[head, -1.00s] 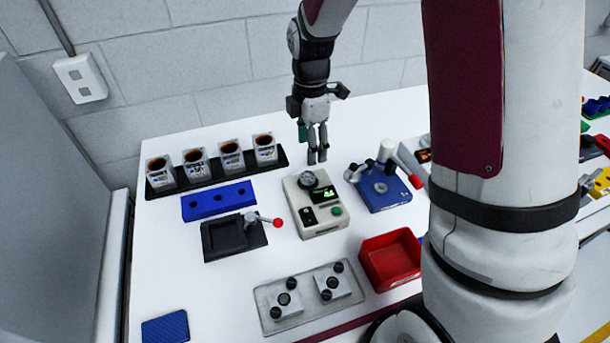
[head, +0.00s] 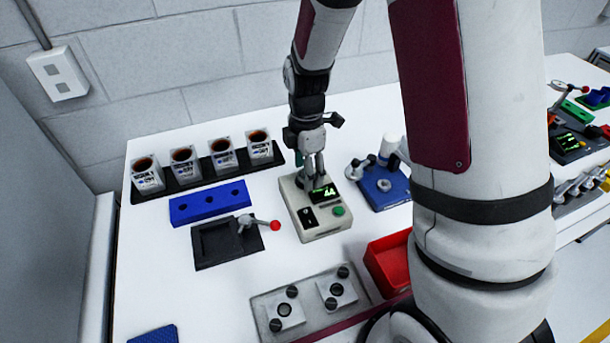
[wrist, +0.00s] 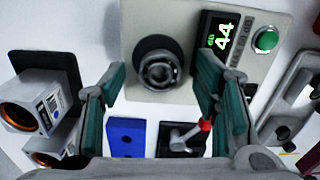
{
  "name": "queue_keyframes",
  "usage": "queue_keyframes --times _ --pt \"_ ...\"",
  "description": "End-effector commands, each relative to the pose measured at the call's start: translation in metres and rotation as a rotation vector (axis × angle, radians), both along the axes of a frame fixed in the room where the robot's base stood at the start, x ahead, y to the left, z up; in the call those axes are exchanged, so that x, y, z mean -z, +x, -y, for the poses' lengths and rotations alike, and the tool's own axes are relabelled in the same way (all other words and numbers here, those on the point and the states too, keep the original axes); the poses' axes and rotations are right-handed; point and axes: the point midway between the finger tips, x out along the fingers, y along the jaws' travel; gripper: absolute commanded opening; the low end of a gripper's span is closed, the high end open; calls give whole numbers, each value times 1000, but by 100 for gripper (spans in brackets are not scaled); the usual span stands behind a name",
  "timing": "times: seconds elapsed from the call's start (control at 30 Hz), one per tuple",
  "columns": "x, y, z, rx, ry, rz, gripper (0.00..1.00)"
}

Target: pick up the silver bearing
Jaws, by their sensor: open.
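The silver bearing (wrist: 160,72) shows in the wrist view as a small ring in a dark round seat on the beige tester (wrist: 185,15). In the head view my gripper covers it on the beige tester (head: 325,225). My gripper (head: 313,183) points down just over the tester's far left part. In the wrist view my gripper (wrist: 161,66) is open, with one green-padded finger on each side of the bearing and a gap to both. I cannot tell the exact height of the fingertips above it.
Several labelled cups (head: 185,165) stand in a black rack at the back left. A blue block (head: 208,203) and a black fixture (head: 212,243) with a red-knobbed lever lie left of the tester. A blue press (head: 385,185) and a red bin (head: 388,262) are to its right.

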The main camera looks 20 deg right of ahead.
Motion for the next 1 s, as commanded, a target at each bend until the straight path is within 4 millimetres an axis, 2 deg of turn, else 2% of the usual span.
queue_keyframes --times 0.03,0.07,0.2,0.27,0.3,0.37,0.73,0.87,1.0 --pt "-1 0 0 0 0 0 56" --pt "-1 0 0 0 0 0 51" --pt "-1 0 0 0 0 0 20" --pt "-1 0 0 0 0 0 6" --pt "-1 0 0 0 0 0 3" --pt "-1 0 0 0 0 0 0" --pt "-6 0 0 1 1 1 0" --pt "-18 1 0 2 1 4 0" --pt "-39 -1 0 0 0 4 0"
